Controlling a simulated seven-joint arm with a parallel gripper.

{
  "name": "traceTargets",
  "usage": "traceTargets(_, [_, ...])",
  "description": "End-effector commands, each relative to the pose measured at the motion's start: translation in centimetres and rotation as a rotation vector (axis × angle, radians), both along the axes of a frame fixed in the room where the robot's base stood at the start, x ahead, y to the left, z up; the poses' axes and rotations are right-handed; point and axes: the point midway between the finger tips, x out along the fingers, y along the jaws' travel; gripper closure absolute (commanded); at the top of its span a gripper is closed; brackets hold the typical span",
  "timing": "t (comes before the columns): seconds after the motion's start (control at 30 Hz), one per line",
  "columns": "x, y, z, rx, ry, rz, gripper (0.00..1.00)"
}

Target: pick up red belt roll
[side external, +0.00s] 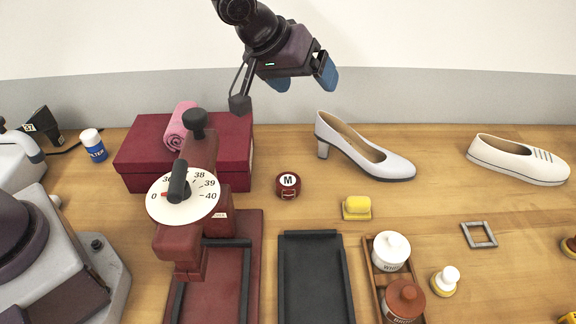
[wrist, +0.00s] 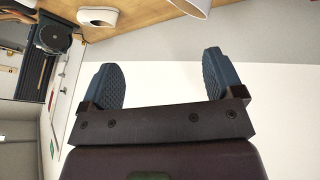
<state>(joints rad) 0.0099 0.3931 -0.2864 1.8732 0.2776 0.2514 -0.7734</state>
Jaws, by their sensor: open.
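In the wrist view my gripper (wrist: 162,68) is open against a pale wall, and I cannot make out the roll there.
A dark red box (side external: 237,150) bears a pink roll (side external: 180,127). Beside it stands a maroon device with a dial (side external: 184,198). A white heeled shoe (side external: 365,155), yellow block (side external: 356,207) and black tray (side external: 313,270) surround the roll, with bare table between.

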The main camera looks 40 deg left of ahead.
Motion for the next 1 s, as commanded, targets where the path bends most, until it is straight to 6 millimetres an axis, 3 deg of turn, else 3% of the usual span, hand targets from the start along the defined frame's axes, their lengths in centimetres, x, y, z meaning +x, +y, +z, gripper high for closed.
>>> traceTargets(0.03, [-0.7, -1.4, -0.5, 0.17, 0.024, -0.181, 0.13])
traceTargets(0.17, [-2.4, -2.9, -0.9, 0.616, 0.098, -0.632, 0.13])
traceTargets(0.3, [-3.7, -3.9, 0.6, 1.088, 0.221, -1.091, 0.13])
traceTargets(0.4, [-4.4, -4.3, 2.4, 1.357, 0.332, -1.336, 0.13])
traceTargets(0.6, [-5.6, -5.5, 6.2, 1.702, 0.553, -1.626, 0.13])
traceTargets(0.93, [-8.1, -8.0, 12.2, 2.036, 0.944, -1.865, 0.13])
traceTargets(1.0, [-8.0, -7.6, 7.8, 2.021, 0.953, -1.876, 0.13])
